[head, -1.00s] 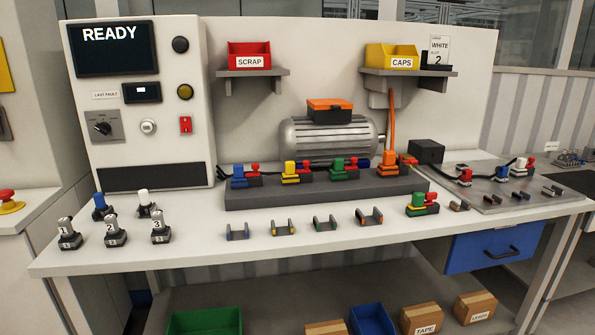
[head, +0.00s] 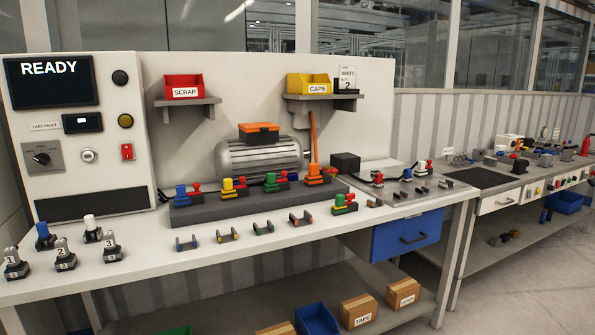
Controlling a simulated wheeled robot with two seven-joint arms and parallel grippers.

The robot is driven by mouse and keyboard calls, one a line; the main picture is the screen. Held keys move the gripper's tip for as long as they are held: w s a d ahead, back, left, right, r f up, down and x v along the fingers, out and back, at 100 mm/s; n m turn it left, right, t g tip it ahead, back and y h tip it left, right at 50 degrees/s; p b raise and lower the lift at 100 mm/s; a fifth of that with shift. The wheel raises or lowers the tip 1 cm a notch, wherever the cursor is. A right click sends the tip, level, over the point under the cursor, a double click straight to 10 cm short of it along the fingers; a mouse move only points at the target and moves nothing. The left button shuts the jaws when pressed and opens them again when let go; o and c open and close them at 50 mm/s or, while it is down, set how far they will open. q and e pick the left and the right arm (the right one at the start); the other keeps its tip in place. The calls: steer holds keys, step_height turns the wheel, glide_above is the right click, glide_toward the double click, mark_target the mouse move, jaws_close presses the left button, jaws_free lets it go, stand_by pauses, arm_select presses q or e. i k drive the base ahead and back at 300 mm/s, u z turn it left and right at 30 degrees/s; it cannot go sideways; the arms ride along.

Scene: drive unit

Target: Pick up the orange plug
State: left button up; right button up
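The orange plug (head: 313,172) stands upright at the right end of the dark grey block (head: 247,206) on the workbench. Another green plug with a red piece (head: 345,203) is on the bench in front of the block's right end. Neither of my grippers shows in the head view.
The bench (head: 150,266) has small coloured brackets (head: 301,219) along its front and numbered plugs (head: 64,256) at left. Behind are a grey motor (head: 258,158), a SCRAP bin (head: 184,88) and a CAPS bin (head: 309,86). A blue drawer (head: 407,236) hangs under the right side.

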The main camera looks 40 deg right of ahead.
mark_target(314, 169)
steer(key=z, duration=0.45)
steer(key=i, duration=1.4)
steer(key=z, duration=1.1)
